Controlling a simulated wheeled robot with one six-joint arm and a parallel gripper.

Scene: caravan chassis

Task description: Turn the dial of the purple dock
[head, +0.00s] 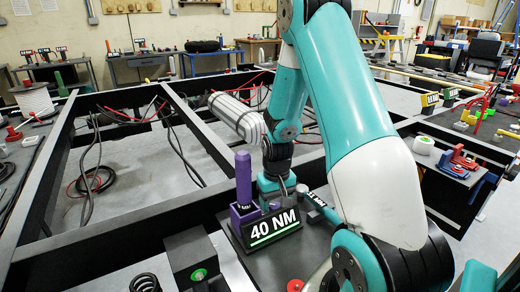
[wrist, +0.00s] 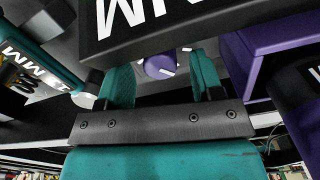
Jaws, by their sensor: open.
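The purple dock (head: 240,214) stands on the dark bench top in the head view, with a purple handle (head: 243,176) upright in it. Its purple body also shows at the right of the wrist view (wrist: 268,36). A black 40 NM sign (head: 273,230) stands in front. The dial (wrist: 160,66), a round purple knob with pale marks, shows in the wrist view beneath a dark sign edge. My gripper (wrist: 161,74) is open, its teal fingers on either side of the dial in the picture. I cannot tell if they touch it. In the head view the fingertips are hidden behind the sign.
A teal tool with an MM label (wrist: 40,60) is close at the left in the wrist view. A black box with a green button (head: 198,275) is left of the sign in the head view. Dark chassis beams and loose cables lie behind.

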